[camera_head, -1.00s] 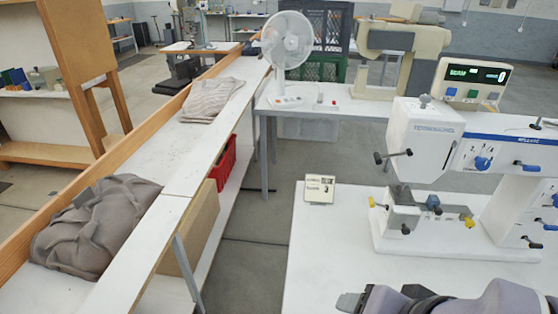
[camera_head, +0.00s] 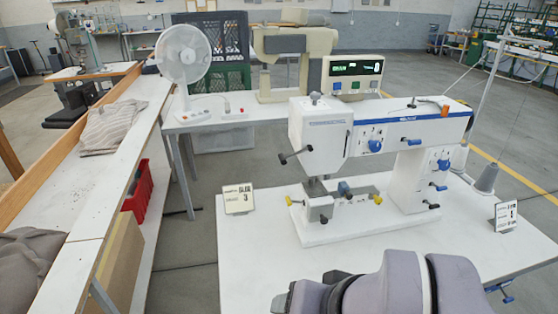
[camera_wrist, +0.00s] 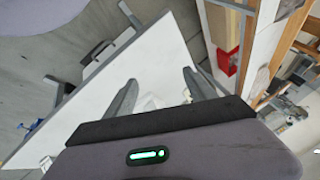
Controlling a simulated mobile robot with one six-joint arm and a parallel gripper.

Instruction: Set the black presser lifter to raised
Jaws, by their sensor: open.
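Smaller black knobs show low on the press, one at the front of the base (camera_head: 323,219) and one on the column foot (camera_head: 433,206). My gripper (camera_wrist: 160,76) is open and empty in the wrist view, its two fingers apart over the table. In the head view my arm is at the bottom, well in front of the press and not touching it.
Blue levers (camera_head: 375,145) and yellow knobs (camera_head: 376,199) sit near the black ones. A small sign (camera_head: 238,199) stands left of the press, another (camera_head: 505,215) right. A thread cone (camera_head: 486,180) is behind. The table's front left (camera_head: 255,260) is clear.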

